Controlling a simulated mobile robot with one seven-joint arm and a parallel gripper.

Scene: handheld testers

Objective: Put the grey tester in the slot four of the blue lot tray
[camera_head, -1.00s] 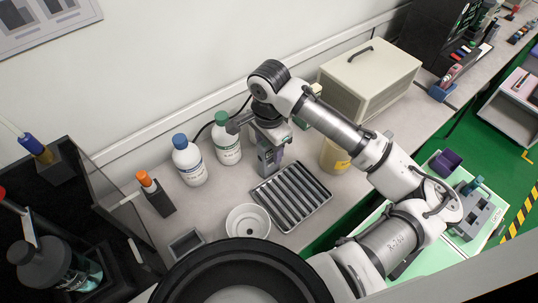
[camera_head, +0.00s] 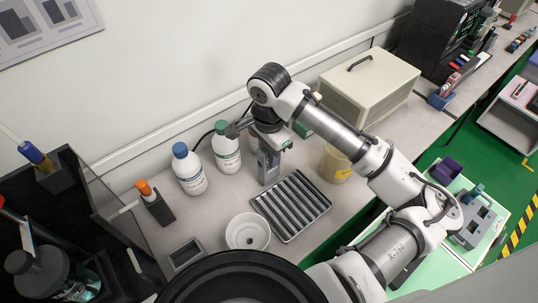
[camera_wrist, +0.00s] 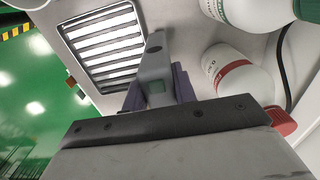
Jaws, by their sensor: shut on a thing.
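My gripper (camera_head: 268,145) is shut on the grey tester (camera_head: 269,166), which hangs upright, just behind the ribbed metal tray (camera_head: 256,200). In the wrist view the grey tester (camera_wrist: 155,68) shows between dark purple pieces at the jaws (camera_wrist: 158,98); its lower end points towards the ribbed tray. I cannot tell whether the tester touches the bench. A small blue holder (camera_head: 437,102) with a reddish tester in it stands far right on the bench. It may be the blue lot tray; its slots are too small to make out.
Blue-capped (camera_head: 188,170) and green-capped (camera_head: 227,150) bottles stand left of my gripper. A white bowl (camera_head: 236,238) is in front of them. A cream case (camera_head: 368,88) and a yellowish jar (camera_head: 336,163) stand right. A green-topped surface (camera_head: 428,240) carries a purple bin (camera_head: 446,170).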

